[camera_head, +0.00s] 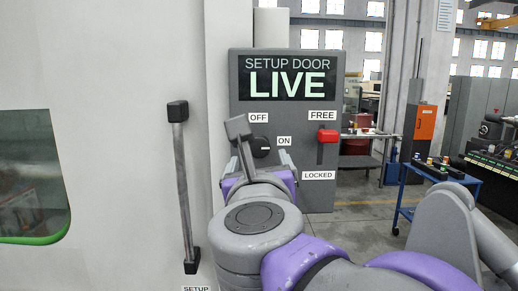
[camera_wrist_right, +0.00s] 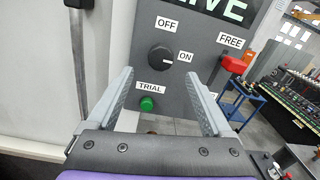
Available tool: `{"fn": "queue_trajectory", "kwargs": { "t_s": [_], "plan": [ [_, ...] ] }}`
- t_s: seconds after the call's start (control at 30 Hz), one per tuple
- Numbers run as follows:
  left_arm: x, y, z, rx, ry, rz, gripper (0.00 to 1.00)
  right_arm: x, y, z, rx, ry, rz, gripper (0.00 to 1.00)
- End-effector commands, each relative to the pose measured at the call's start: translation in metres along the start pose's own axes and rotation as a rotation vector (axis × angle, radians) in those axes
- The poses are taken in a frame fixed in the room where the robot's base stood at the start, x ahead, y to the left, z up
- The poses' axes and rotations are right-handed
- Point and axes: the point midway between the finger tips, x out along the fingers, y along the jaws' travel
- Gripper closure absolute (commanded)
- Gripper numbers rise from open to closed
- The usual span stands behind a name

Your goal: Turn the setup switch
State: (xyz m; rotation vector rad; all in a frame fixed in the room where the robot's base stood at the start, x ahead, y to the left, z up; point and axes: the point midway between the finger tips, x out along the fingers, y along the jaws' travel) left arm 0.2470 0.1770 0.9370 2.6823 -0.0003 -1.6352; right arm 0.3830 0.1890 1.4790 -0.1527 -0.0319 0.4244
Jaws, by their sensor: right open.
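The setup switch is a round black knob (camera_head: 261,147) on a grey panel, between an OFF label at upper left and an ON label at right. A small white mark on it lies on the ON side. It also shows in the right wrist view (camera_wrist_right: 160,58). My right gripper (camera_head: 262,143) is open in front of the panel, its fingers either side of the knob as seen from the head. In the right wrist view the open fingers (camera_wrist_right: 160,76) have the knob between and beyond their tips, with nothing held. Contact does not show. My left gripper is not in view.
The panel's display (camera_head: 288,77) reads SETUP DOOR LIVE. A red slider handle (camera_head: 327,136) stands by FREE, above LOCKED. A green TRIAL button (camera_wrist_right: 147,104) sits below the knob. A vertical door handle (camera_head: 183,190) is left. A blue cart (camera_head: 405,192) stands behind at right.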

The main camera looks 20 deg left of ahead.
Motion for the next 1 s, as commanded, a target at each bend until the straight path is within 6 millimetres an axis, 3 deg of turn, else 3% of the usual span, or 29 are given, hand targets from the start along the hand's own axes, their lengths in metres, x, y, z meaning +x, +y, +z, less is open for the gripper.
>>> {"fn": "queue_trajectory", "kwargs": {
  "t_s": [0.5,0.7,1.0],
  "plan": [
    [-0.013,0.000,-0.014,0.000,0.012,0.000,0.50,0.087,-0.002,0.001,-0.003,-0.001,-0.003,0.16],
    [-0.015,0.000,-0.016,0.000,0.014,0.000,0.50,0.102,-0.001,0.000,-0.002,-0.001,-0.002,0.16],
    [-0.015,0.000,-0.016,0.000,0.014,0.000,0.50,0.103,-0.001,0.000,-0.003,-0.001,-0.001,0.17]
  ]
}}
